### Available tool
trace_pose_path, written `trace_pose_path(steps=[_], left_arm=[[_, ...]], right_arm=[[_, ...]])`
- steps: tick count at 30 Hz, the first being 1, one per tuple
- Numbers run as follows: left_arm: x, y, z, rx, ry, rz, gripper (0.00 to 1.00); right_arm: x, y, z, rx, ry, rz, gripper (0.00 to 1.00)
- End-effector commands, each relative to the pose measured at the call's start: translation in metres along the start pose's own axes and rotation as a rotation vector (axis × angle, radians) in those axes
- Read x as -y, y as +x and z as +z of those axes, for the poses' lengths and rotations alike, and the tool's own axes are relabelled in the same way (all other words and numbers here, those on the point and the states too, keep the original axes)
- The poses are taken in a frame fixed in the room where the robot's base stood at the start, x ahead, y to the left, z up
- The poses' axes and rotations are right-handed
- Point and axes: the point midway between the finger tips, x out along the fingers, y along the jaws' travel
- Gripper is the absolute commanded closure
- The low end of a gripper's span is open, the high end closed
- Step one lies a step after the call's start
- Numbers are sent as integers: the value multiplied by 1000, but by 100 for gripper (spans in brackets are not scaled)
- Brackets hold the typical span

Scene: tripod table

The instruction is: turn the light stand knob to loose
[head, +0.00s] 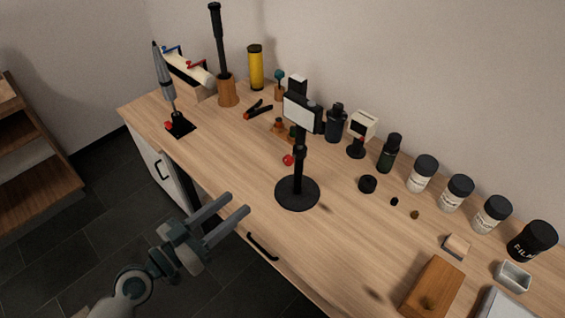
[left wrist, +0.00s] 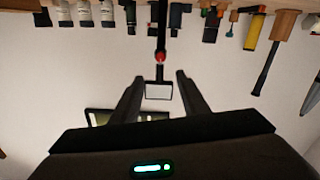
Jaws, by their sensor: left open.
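The light stand (head: 299,178) stands upright on the wooden table, with a round black base, a black post and a small white panel (head: 299,113) on top. Its red knob (head: 288,160) sticks out from the post on the left, below the panel. In the left wrist view, which is upside down, the red knob (left wrist: 160,57) shows centred beyond my fingertips. My left gripper (head: 238,203) is open and empty, in front of the table's near edge, apart from the knob and to its lower left. My right gripper is not in view.
A tripod (head: 166,88) with another red knob stands at the back left. A yellow cylinder (head: 256,67) and black bottles (head: 389,153) line the back. White jars (head: 422,173) and a wooden block (head: 431,288) are at right.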

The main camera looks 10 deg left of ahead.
Motion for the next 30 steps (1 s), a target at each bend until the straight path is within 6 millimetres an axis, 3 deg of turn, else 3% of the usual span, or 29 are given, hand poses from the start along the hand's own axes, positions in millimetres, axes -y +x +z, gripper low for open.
trace_pose_path(steps=[10,16,30], left_arm=[[1,2,0,0,0,-2,59],[1,14,-2,-1,-1,-5,59],[0,90,-4,-2,-3,-3,59]], right_arm=[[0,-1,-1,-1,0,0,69],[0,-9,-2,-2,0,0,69],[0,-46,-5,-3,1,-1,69]])
